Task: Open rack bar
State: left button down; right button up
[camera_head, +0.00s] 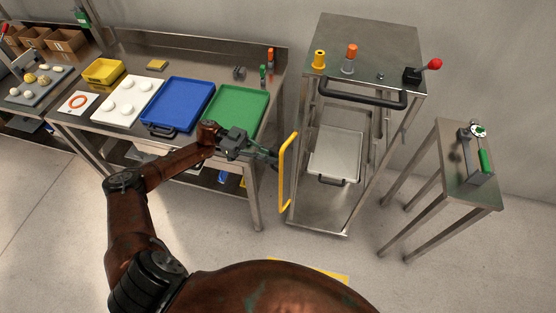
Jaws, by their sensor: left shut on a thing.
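A tall metal rack (377,42) stands right of the workbench, with a tray (336,150) inside it. A yellow rack bar (285,180) stands upright at the rack's front left side. My left gripper (275,157) reaches in from the left, with its fingertips at the bar's left side. The fingers are small and dark here; they are shut on the bar as far as I can see. A dark handle (362,94) runs across the rack's upper front. My right gripper is not in view.
The workbench at left holds a green tray (237,105), a blue tray (178,105) and a white board (128,99). A small metal side table (452,180) stands at right. On the rack top are a yellow piece, an orange-topped piece and a red-knobbed lever (434,64).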

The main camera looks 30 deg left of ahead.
pick_arm(q)
jog(key=shift+w+a, duration=0.15)
dwell(0.4)
jog(key=c, duration=2)
grip_release()
jog(key=a, duration=1.2)
jog(key=shift+d+f, duration=0.1)
